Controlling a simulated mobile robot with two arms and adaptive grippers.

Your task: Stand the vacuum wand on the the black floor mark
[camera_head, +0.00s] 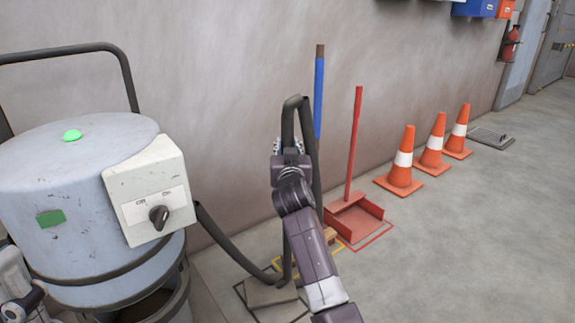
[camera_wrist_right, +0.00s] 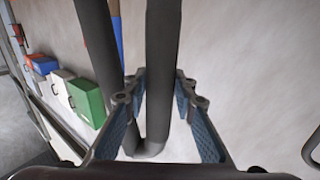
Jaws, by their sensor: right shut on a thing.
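The vacuum wand (camera_head: 286,252) is a dark tube with a bent top, standing roughly upright beside the wall. Its flat grey floor head (camera_head: 270,293) is low down, within or over the black floor mark (camera_head: 292,316), a black outline on the floor. I cannot tell whether the head touches the floor. My right gripper (camera_head: 291,146) is shut on the wand near its top. In the right wrist view the wand (camera_wrist_right: 163,65) runs between the two fingers of my right gripper (camera_wrist_right: 160,103). My left gripper is not seen.
The grey vacuum drum (camera_head: 60,180) stands at left, its black hose (camera_head: 225,245) running to the wand. A blue-handled broom (camera_head: 318,95), a red dustpan (camera_head: 355,219) and orange cones (camera_head: 400,172) stand along the wall.

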